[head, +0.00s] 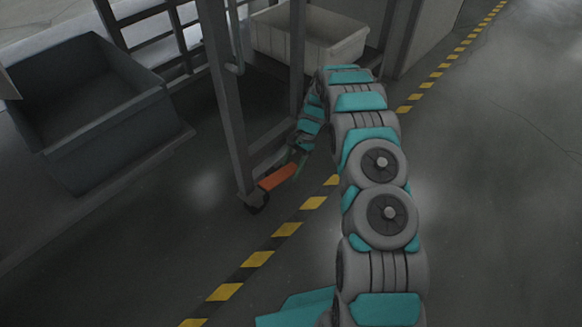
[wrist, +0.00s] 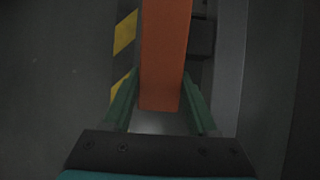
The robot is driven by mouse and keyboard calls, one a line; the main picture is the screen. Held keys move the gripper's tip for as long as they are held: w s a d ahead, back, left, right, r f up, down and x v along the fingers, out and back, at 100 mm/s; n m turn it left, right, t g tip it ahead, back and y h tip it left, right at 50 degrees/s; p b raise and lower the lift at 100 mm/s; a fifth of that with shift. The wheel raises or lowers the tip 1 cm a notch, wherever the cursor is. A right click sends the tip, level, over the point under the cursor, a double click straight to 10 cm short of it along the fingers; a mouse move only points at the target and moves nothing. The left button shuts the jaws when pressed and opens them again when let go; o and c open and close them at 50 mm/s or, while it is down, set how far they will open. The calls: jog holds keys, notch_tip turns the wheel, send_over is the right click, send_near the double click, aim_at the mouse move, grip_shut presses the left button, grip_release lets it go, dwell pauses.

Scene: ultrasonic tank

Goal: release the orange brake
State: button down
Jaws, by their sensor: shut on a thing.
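The orange brake (head: 279,177) is a flat bar low on the cart's frame, beside a caster at the foot of a grey post. In the wrist view the orange brake (wrist: 164,50) runs down from the top edge, with its near end between my fingers. My gripper (wrist: 162,90) has two green fingers, one along each side of the bar, and is shut on it. In the head view my gripper (head: 297,155) is small and dark at the bar's right end, partly hidden by my arm. The brake's joint with the caster is too dark to tell.
The grey cart frame (head: 225,100) rises beside the brake on its caster (head: 257,203). A dark grey bin (head: 115,125) stands at the left and a pale bin (head: 310,38) at the back. A yellow-black floor stripe (head: 258,259) passes close by. Open floor lies at the right.

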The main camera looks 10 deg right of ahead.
dwell(0.5)
jog(key=shift+c, duration=0.9)
grip_release()
jog(key=v, duration=0.7)
jog(key=shift+w+d+r+p, duration=0.15)
jog(key=shift+d+r+p, duration=0.05)
jog(key=shift+d+p, duration=0.1)
